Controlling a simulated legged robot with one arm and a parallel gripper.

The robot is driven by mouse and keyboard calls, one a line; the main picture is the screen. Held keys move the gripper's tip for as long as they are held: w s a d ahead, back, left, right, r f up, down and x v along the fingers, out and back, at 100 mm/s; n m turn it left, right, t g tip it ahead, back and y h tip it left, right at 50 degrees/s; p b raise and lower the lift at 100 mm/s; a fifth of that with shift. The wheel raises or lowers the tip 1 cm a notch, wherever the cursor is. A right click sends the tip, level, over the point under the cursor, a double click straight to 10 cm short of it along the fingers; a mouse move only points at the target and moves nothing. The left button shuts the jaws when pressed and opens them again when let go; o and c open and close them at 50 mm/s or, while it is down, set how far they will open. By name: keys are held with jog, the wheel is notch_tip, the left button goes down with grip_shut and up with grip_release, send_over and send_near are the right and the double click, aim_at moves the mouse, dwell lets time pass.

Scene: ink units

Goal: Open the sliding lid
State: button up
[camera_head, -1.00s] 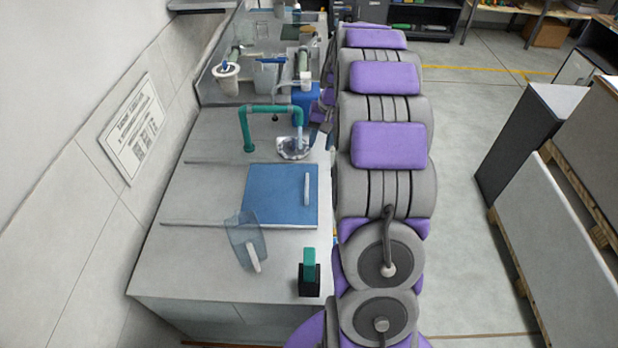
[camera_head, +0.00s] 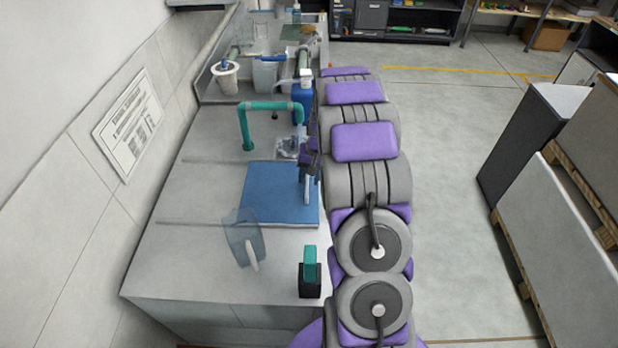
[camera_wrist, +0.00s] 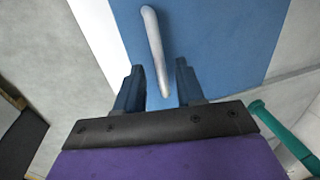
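The sliding lid (camera_head: 272,192) is a flat blue panel on the grey counter in the head view. It also fills the upper middle of the wrist view (camera_wrist: 222,45). Its white bar handle (camera_head: 307,188) stands near the lid's right edge. In the wrist view the handle (camera_wrist: 155,48) runs down towards the gap between my fingers. My gripper (camera_wrist: 160,85) is open, its two dark fingers on either side of the handle's near end. I cannot tell whether they touch it. In the head view my gripper (camera_head: 308,160) is at the lid's right edge, partly over the handle.
A teal faucet (camera_head: 270,106) rises behind the lid and shows at the right of the wrist view. A clear jug (camera_head: 243,238) and a black holder with a teal top (camera_head: 310,272) stand in front. A blue bottle (camera_head: 303,100) stands farther back.

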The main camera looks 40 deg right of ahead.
jog(key=shift+f, duration=0.1)
grip_shut()
dwell(0.4)
dwell(0.3)
